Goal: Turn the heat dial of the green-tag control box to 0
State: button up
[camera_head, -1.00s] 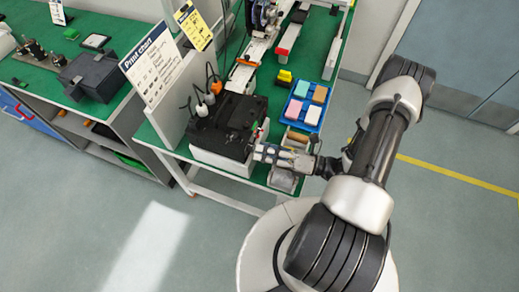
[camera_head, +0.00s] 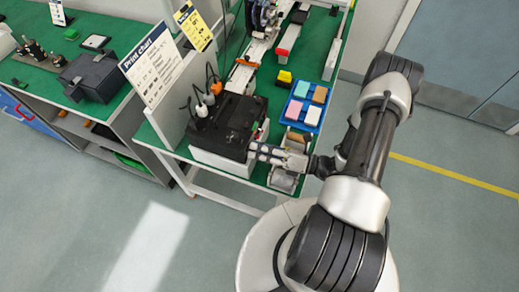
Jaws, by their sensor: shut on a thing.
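A black control box (camera_head: 232,118) on a white base stands at the near end of the green-topped bench. A small green patch (camera_head: 254,126) shows at its right edge, with a bit of red or orange beside it. My gripper (camera_head: 256,150) reaches in from the right and its fingertips are at the box's right face. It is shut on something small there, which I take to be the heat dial. The fingers hide the dial, so its pointer and scale cannot be read.
White and orange plugs (camera_head: 209,92) with cables stand on the box. A print chart board (camera_head: 152,62) rises behind it on the left. A blue tray (camera_head: 306,104) of coloured blocks and metal rollers (camera_head: 283,180) lie close to my gripper.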

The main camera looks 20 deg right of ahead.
grip_shut()
jog(key=n+h+b, duration=0.1)
jog(key=n+b, duration=0.2)
jog(key=n, duration=0.8)
jog(key=n+t+h+b, duration=0.1)
jog(key=n+b, duration=0.3)
jog(key=n, duration=0.7)
jog(key=shift+r+b, duration=0.1)
jog(key=shift+b, duration=0.2)
jog(key=shift+n, duration=0.4)
